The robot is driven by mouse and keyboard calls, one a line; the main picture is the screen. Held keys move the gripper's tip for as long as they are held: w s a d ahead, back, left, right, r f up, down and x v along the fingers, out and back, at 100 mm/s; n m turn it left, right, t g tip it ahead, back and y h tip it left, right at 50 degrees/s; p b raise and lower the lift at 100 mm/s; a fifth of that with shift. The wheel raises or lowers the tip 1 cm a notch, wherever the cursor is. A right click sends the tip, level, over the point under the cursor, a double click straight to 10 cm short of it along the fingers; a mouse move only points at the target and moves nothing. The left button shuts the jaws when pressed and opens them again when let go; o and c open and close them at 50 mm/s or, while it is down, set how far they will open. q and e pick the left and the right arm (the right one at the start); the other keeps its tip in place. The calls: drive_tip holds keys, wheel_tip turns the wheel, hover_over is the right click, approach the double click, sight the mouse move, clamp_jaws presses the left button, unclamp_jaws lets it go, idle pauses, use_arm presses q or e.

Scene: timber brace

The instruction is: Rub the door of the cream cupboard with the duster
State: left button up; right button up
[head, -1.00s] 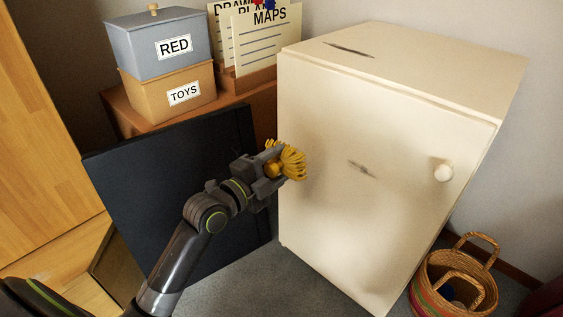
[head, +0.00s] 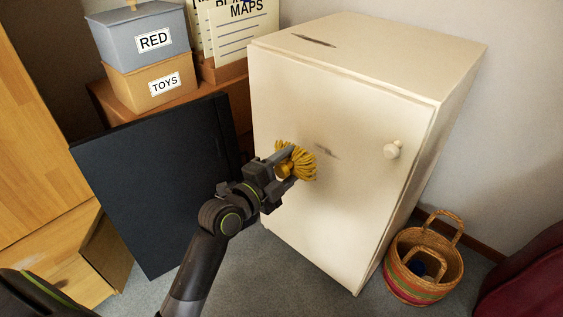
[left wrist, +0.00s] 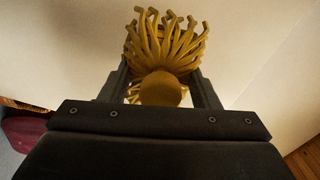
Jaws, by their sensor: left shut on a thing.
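The cream cupboard (head: 400,100) stands in the middle of the head view with its door (head: 310,200) shut. The door has a round knob (head: 392,149) at the right, a dark mark (head: 325,151) near its middle and greyish smudges. The yellow duster (head: 302,163) has a mop of soft strands. My left gripper (head: 277,177) is shut on the duster, with the strands in front of the door's left half, left of the dark mark. In the left wrist view the duster (left wrist: 165,45) sits between both fingers, strands toward the pale door. I cannot tell if they touch it. My right gripper is out of view.
A dark panel (head: 140,185) stands left of the cupboard, behind my left arm. A striped basket (head: 425,265) sits on the floor right of the cupboard. Boxes labelled RED (head: 140,40) and TOYS (head: 150,85) and a file holder (head: 222,70) stand behind.

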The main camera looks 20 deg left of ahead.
sight(342, 157)
use_arm(q)
drive_tip(key=shift+w, duration=0.5)
drive_tip(key=shift+x, duration=2.25)
drive_tip(key=shift+b+x, duration=0.35)
drive_tip(key=shift+x, duration=0.65)
drive_tip(key=shift+c, duration=0.2)
drive_tip(key=shift+f, duration=0.1)
drive_tip(key=shift+s+d+b, duration=0.1)
drive_tip(key=shift+s+d, duration=0.15)
drive_tip(key=shift+d, duration=0.35)
drive_tip(key=shift+s+d+b, duration=0.1)
drive_tip(key=shift+s+d, duration=0.2)
drive_tip(key=shift+d, duration=0.3)
drive_tip(key=shift+s+d+b, duration=0.1)
drive_tip(key=shift+s+d, duration=0.15)
drive_tip(key=shift+d, duration=0.4)
drive_tip(key=shift+s+d+b, duration=0.25)
drive_tip(key=shift+d, duration=0.6)
drive_tip(key=shift+s+d+b, duration=0.2)
drive_tip(key=shift+d, duration=0.7)
drive_tip(key=shift+w+d, duration=0.1)
